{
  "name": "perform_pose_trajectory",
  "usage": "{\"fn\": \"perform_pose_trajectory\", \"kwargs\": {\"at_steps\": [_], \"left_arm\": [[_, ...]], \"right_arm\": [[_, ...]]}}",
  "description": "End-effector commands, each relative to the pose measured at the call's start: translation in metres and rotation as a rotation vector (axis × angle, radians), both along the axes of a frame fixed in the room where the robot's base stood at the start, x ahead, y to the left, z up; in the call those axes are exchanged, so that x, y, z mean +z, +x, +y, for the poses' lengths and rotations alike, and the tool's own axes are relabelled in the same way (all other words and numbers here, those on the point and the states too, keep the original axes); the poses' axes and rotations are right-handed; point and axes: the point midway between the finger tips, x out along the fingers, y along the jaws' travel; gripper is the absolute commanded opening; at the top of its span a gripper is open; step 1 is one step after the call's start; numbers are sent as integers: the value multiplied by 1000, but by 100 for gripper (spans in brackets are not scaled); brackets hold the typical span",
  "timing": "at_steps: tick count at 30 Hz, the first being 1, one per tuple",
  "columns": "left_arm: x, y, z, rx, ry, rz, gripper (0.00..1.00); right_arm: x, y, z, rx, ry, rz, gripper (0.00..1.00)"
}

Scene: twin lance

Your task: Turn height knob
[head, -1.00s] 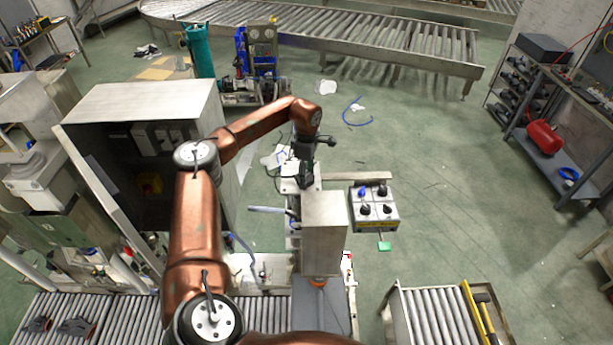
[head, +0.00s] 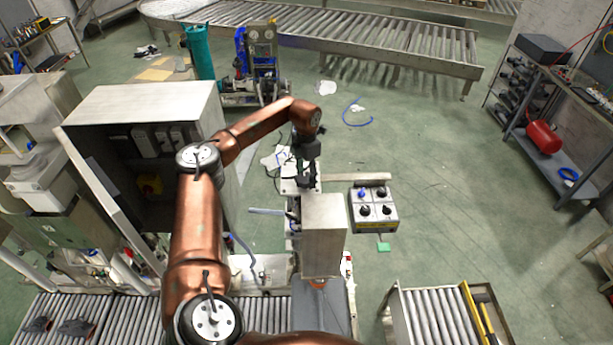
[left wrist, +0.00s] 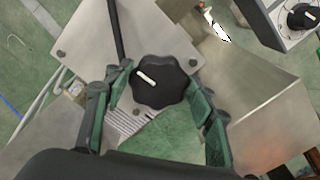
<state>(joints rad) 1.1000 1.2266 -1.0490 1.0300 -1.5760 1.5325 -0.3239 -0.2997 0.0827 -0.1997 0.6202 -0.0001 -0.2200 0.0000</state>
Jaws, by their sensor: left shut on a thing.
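The height knob (left wrist: 165,82) is a black, lobed knob with a white pointer mark, on a metal plate (left wrist: 85,42) with screws at its corners. In the left wrist view the green-padded fingers of my left gripper (left wrist: 160,100) lie on both sides of the knob, shut on it. The white mark points to the upper left of that picture. In the head view my left gripper (head: 305,182) points down over the plate and hides the knob. My right gripper is not in view.
A metal box (head: 323,235) stands just in front of the plate. A control box (head: 374,210) with one blue and several black knobs is to its right. An open cabinet (head: 140,105) is at left.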

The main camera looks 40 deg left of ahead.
Motion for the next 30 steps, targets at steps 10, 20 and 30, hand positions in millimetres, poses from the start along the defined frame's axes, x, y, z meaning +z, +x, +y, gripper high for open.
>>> {"fn": "perform_pose_trajectory", "kwargs": {"at_steps": [10, 20, 30], "left_arm": [[3, 2, 2, 124, 1, -8, 26], [3, 2, 2, 139, 1, -8, 26], [3, 2, 2, 138, 1, -7, 62]], "right_arm": [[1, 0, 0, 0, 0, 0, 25], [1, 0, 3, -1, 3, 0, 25], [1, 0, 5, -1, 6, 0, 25]]}}
